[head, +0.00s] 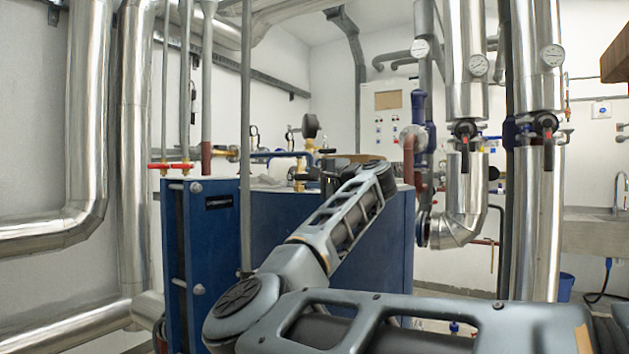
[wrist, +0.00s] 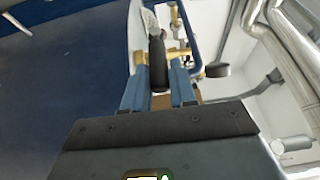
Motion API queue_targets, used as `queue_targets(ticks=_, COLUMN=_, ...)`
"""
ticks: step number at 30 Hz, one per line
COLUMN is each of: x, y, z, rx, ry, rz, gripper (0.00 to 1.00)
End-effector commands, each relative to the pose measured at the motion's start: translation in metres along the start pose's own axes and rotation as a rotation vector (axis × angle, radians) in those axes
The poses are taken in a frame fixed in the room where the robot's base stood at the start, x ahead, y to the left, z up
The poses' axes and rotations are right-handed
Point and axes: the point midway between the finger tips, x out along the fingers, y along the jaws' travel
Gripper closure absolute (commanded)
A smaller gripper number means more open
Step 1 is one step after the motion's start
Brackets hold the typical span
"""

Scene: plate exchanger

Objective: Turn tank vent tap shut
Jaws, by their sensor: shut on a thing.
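In the wrist view, my gripper (wrist: 158,83) has its two blue-grey fingers on either side of a black handle (wrist: 157,58), shut on it. I take this to be the vent tap's handle; it stands lengthwise between the fingers. Brass fittings (wrist: 172,52) and a pale part lie just beyond it. The tap's body is partly hidden by the handle and fingers. In the head view, my arm reaches over the blue tank (head: 283,222) to brass pipework on its top. The gripper and tap are too small and overlapped there to make out clearly.
Red-handled taps (head: 171,166) stand on pipes at the tank's left. A black gauge (head: 310,126) rises above the brass pipework. Silver pipes with gauges and black-handled valves (head: 465,129) stand at the right. A blue pipe (wrist: 202,50) runs close beside the handle.

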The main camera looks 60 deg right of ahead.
Motion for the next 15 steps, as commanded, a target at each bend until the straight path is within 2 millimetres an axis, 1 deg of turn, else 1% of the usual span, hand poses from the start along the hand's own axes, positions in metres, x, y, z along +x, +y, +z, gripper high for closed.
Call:
queue_targets(ticks=5, x=0.0014, y=0.0025, z=0.0015, rx=0.002, ry=-0.004, rz=0.005, gripper=1.0)
queue_targets(ticks=6, x=0.0014, y=0.0026, z=0.0015, rx=0.001, ry=-0.004, rz=0.005, gripper=0.72)
queue_targets(ticks=12, x=0.001, y=0.0019, z=0.0011, rx=0.001, ry=-0.003, rz=0.004, gripper=0.53)
queue_targets(ticks=15, x=0.0008, y=0.0014, z=0.0008, rx=0.0, ry=-0.002, rz=0.003, gripper=0.52)
